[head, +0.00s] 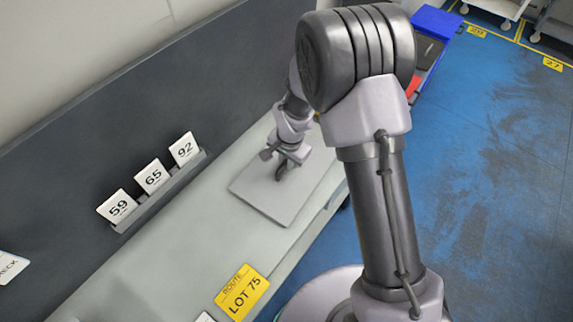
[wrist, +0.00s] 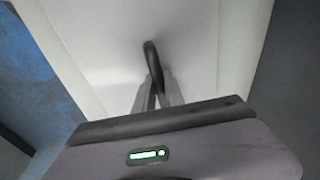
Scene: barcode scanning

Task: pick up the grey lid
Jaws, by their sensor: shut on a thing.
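The grey lid (head: 277,205) is a flat, light grey square panel on the bench in the head view. It fills much of the wrist view (wrist: 105,55), with a dark curved handle (wrist: 152,58) standing up from it. My gripper (head: 281,170) is above the lid, pointing down at the handle. In the wrist view, my gripper's two fingers (wrist: 158,88) are closed on the handle, one on each side. The lid looks level. I cannot tell whether it touches the bench or is slightly raised. What lies under the lid is hidden.
White number cards 59 (head: 117,207), 65 (head: 153,176) and 92 (head: 184,149) stand in a rack by the dark wall. A yellow LOT 75 card (head: 242,292) is at the bench's near edge. A blue bin (head: 437,22) is at the far end. The blue floor (head: 490,150) is open.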

